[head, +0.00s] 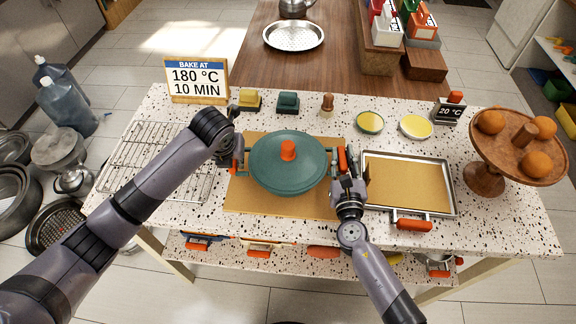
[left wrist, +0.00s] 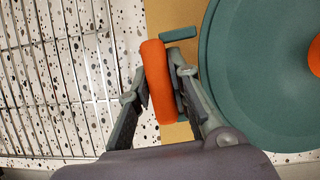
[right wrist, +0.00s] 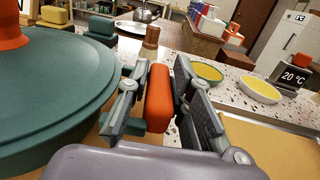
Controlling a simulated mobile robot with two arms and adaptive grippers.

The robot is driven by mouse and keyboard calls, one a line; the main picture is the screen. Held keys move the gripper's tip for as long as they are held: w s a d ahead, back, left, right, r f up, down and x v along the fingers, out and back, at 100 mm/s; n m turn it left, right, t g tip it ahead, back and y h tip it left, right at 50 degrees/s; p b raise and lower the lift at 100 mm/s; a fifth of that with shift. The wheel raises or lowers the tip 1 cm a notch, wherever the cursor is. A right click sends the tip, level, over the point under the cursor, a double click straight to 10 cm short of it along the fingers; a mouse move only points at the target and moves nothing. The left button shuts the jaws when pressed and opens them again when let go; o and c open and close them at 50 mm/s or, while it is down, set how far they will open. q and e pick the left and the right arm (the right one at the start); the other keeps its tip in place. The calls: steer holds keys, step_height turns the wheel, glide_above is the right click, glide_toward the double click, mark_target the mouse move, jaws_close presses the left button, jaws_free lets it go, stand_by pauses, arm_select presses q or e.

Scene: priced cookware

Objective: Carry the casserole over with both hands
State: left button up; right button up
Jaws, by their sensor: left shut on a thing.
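The casserole (head: 275,170) is teal and lidded, with an orange knob and an orange grip on each side. It stands level on a tan board (head: 240,200) on the speckled counter. My left gripper (head: 235,155) is shut on the casserole's left orange handle (left wrist: 158,80), with a finger on either side of it. My right gripper (head: 350,172) is at the right orange handle (right wrist: 159,95). Its fingers stand on both sides of that handle, with small gaps, so it looks open around it. The lid hides the inside of the casserole.
A wire rack (head: 150,150) lies left of the board. A tray (head: 452,190) with a tan liner lies close on the right. A wooden stand (head: 487,175) with oranges is farther right. A sign (head: 197,97), small dishes (head: 369,122) and a shaker (head: 327,103) line the back edge.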

jaws_close()
stand_by(0.6)
steer(key=shift+r, duration=0.2)
